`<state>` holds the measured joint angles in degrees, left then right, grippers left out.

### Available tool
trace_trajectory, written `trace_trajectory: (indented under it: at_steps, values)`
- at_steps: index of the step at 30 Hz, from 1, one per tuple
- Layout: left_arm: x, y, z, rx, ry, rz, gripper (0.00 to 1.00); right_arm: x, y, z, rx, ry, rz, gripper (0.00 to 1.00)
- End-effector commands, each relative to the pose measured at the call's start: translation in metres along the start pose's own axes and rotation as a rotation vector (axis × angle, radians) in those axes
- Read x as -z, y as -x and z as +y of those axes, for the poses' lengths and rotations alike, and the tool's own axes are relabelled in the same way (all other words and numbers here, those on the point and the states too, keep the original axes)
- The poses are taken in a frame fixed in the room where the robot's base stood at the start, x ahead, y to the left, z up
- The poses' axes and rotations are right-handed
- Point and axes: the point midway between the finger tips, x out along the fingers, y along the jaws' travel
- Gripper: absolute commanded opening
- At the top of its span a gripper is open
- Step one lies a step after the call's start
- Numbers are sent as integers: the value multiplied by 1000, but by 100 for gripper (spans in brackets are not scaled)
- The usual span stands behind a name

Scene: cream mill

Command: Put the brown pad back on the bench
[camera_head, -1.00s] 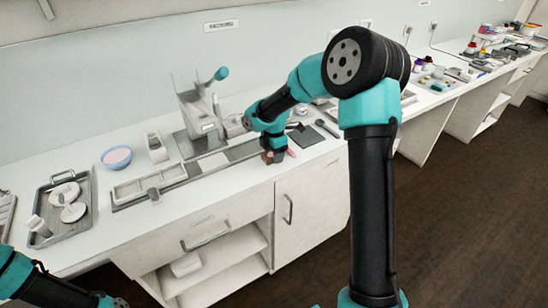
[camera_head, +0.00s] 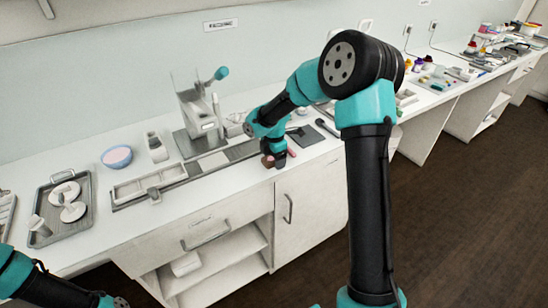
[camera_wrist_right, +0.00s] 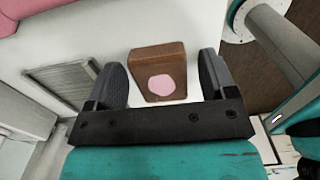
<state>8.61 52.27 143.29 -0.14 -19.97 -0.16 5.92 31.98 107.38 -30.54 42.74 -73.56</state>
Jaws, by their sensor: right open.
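The brown pad (camera_wrist_right: 158,55) is a small block with a round pink patch on one face. In the right wrist view it sits between the two dark fingers of my right gripper (camera_wrist_right: 161,62), with gaps on both sides. It appears to rest on the white bench (camera_head: 110,235). In the head view my right gripper (camera_head: 272,160) is low at the front edge of the bench, and it mostly hides the brown pad. The right gripper is open. Part of my left arm shows at lower left, but its gripper is out of frame.
A pink item (camera_head: 291,152) is close beside the right gripper. A pink-filled bowl (camera_head: 117,157) and a grey tray (camera_head: 85,215) are farther left.

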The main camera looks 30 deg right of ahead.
Motion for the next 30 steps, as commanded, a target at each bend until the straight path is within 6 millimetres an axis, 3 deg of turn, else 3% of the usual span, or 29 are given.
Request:
trace_trajectory:
  at_steps: [5,11,24,30]
  values:
    - [0,0,0,0,0,0,43,0,3,0,-1,0,0,78]
    - [0,0,0,0,0,0,43,0,21,1,-4,0,0,78]
    - [0,0,0,0,0,0,43,0,100,0,-3,0,0,78]
    - [0,0,0,0,0,0,43,0,120,0,-2,0,0,78]
